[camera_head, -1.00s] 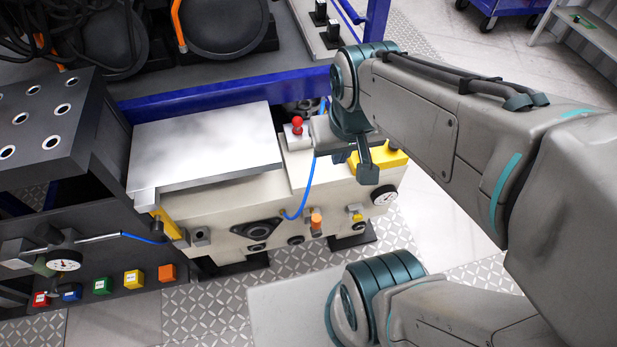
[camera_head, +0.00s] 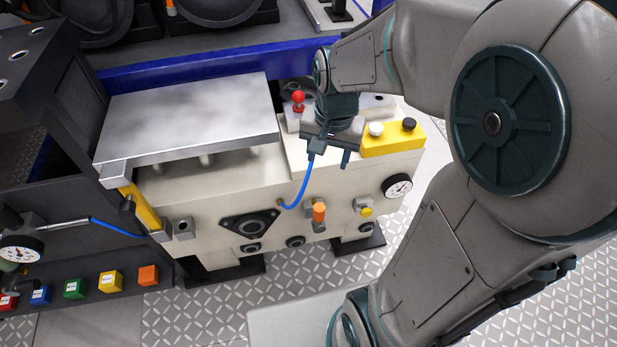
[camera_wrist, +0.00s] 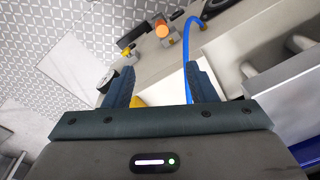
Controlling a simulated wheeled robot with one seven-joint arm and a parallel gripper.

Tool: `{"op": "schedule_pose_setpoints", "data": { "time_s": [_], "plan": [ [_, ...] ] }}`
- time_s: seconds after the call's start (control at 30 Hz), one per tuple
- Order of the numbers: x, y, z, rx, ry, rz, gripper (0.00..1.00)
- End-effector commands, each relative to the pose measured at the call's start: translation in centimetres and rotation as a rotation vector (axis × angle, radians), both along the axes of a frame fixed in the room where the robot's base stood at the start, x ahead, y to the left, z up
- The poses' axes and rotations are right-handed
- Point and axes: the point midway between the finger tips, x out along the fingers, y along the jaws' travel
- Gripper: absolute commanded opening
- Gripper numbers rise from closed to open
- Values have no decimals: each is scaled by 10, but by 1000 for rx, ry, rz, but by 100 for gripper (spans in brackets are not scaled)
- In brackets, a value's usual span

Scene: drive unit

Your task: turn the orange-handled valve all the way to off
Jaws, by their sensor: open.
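The orange-handled valve (camera_head: 319,212) sits on the front face of the cream drive unit (camera_head: 200,205), right of the blue hose. Its orange handle points toward the camera. In the wrist view the orange handle (camera_wrist: 161,28) shows at the top middle, beyond the fingertips. My gripper (camera_head: 329,157) is above and behind the valve, over the unit's top edge, pointing down. Its fingers (camera_wrist: 158,82) are apart with nothing between them that they touch. The valve stands clear of the fingers.
A blue hose (camera_head: 299,192) runs close by my gripper and the valve. A yellow-handled valve (camera_head: 366,211) and a gauge (camera_head: 397,187) are to the right. A yellow button box (camera_head: 393,140) and a red knob (camera_head: 298,98) are on top. Floor in front is open.

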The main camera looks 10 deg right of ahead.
Motion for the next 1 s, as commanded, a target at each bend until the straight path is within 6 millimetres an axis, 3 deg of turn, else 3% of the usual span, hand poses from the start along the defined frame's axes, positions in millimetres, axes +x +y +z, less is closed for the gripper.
{"op": "schedule_pose_setpoints", "data": {
  "time_s": [0.03, 0.3, 0.43, 0.77, 1.0],
  "plan": [
    [7, 1, -33, 1, 14, -30, 51],
    [35, 0, -119, 0, 72, -202, 51],
    [44, 0, -142, -3, 86, -255, 51],
    [48, 1, -169, -6, 95, -283, 51],
    [47, 1, -221, -6, 97, -282, 51]
  ]
}}
